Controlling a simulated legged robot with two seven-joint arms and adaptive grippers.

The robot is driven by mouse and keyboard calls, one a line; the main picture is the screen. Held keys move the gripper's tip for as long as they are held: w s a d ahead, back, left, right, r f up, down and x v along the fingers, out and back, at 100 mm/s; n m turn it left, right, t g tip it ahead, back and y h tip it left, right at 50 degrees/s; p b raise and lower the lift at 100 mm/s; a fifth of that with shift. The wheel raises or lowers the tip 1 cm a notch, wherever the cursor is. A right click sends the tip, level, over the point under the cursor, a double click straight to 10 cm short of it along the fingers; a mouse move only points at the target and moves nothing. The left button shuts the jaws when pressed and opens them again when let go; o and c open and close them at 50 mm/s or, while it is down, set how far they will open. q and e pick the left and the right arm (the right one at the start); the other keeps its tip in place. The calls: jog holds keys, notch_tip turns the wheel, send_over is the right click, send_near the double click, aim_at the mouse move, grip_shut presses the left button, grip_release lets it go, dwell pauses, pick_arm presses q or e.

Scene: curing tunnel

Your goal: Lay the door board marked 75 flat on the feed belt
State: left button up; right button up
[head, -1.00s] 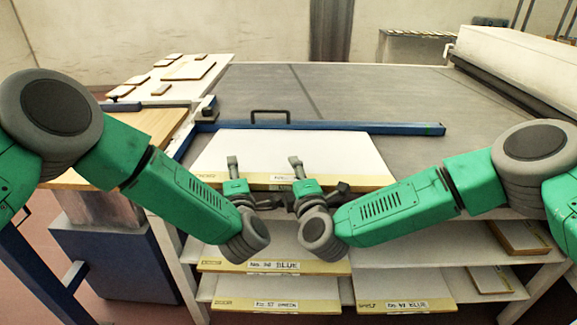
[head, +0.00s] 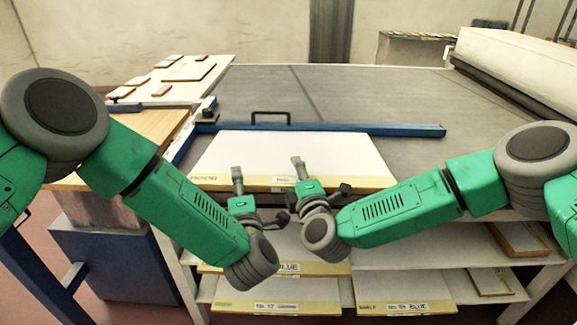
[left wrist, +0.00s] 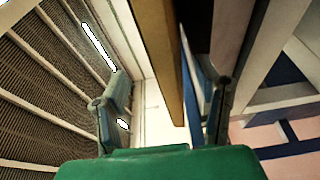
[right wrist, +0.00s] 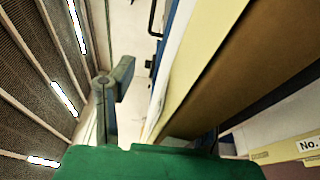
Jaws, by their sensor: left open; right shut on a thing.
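A white-topped door board (head: 290,155) with a yellow front edge lies flat or nearly flat over the near edge of the grey feed belt (head: 375,95). The label on its front edge is partly covered and too small to read. My right gripper (head: 319,176) is shut on the front edge, right of the board's middle; in the right wrist view the board (right wrist: 205,70) hides one finger. My left gripper (head: 260,194) is open at the front edge, further left. In the left wrist view the board's edge (left wrist: 160,50) shows between its spread fingers.
A blue bar with a black handle (head: 320,128) crosses the belt just behind the board. Shelves below hold more labelled boards (head: 405,290). A white roller housing (head: 520,60) stands at the back right. Small panels (head: 188,72) lie on the left table. The belt behind the bar is clear.

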pick_arm(q)
jog(key=shift+v, duration=1.45)
pick_arm(e)
jog(key=shift+r, duration=0.2)
pick_arm(q)
jog(key=shift+d, duration=0.2)
pick_arm(e)
jog(key=o, duration=0.5)
notch_tip(320, 180, up, 10)
jog(key=shift+w+f, duration=0.1)
pick_arm(q)
jog(key=shift+f, duration=0.1)
pick_arm(e)
jog(key=shift+f, duration=0.2)
